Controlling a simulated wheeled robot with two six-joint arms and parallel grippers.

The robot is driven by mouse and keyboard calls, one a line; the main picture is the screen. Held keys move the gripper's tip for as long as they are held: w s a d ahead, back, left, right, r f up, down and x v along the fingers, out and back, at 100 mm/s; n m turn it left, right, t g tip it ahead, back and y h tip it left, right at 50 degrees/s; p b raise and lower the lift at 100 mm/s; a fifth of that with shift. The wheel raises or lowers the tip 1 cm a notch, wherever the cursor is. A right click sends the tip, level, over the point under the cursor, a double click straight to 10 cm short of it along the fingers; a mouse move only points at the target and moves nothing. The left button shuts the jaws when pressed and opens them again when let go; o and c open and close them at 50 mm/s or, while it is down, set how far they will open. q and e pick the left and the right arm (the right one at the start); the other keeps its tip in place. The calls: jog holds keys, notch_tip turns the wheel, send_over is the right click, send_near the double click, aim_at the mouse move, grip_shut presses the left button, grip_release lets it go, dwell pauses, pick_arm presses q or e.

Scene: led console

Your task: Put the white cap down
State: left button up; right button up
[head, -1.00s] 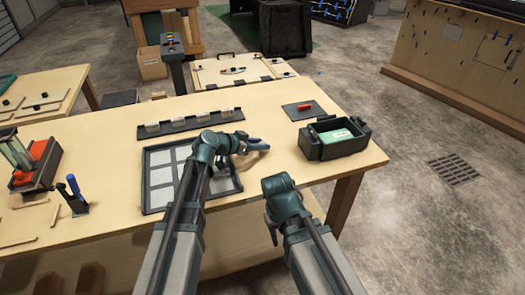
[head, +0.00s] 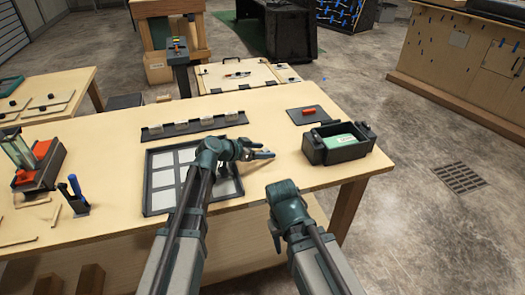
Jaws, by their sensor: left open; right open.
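My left gripper (head: 262,154) is open, low over or at the tabletop just right of the grid panel. A small pale spot shows by its fingers; I cannot tell whether this is the white cap. Several small whitish blocks (head: 181,126) sit in a row on a dark strip (head: 194,128) behind the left arm; I cannot tell whether any is the cap. My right gripper (head: 276,238) is open, off the table's front edge, pointing down, its fingers small in the picture.
A dark-framed panel with pale squares (head: 163,178) lies partly under my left arm. A dark bin (head: 335,152) with a green-and-white item stands right. A red piece (head: 309,111) lies on a dark mat (head: 294,119). Bare tabletop (head: 280,133) lies between.

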pick_arm(q)
jog(key=p+v, duration=0.5)
jog(key=v, duration=0.5)
jog(key=shift+s+a+r, duration=0.1)
jog(key=shift+s+r, duration=0.05)
jog(key=shift+r, duration=0.15)
jog(key=shift+p+v, duration=0.35)
jog(key=shift+v, duration=0.45)
pick_arm(e)
jog(key=shift+r, duration=2.95)
